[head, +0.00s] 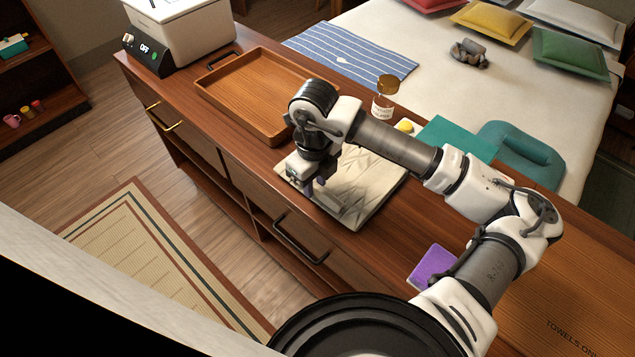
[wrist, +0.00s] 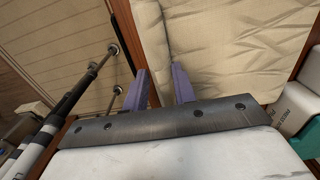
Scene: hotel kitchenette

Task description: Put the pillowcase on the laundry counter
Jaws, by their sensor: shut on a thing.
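The pillowcase looks to be the cream, creased, folded cloth (head: 372,190) lying on the brown wooden counter (head: 262,157), close to its front edge. My gripper (head: 318,187) is at the cloth's left front side, pointing down. In the wrist view the two purple fingers (wrist: 160,88) stand close together with a strip of the cream cloth (wrist: 235,50) between them, so the gripper is shut on its edge. The fingertips are partly hidden in the head view. Which part of the counter is the laundry counter is not marked in view.
A wooden tray (head: 207,82) and a white appliance (head: 185,30) stand left on the counter. A brown-capped jar (head: 382,105) and teal cloth (head: 455,135) are behind my arm. A purple item (head: 430,262) lies right. "TOWELS ONLY" lettering (head: 572,338) marks the lower right surface.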

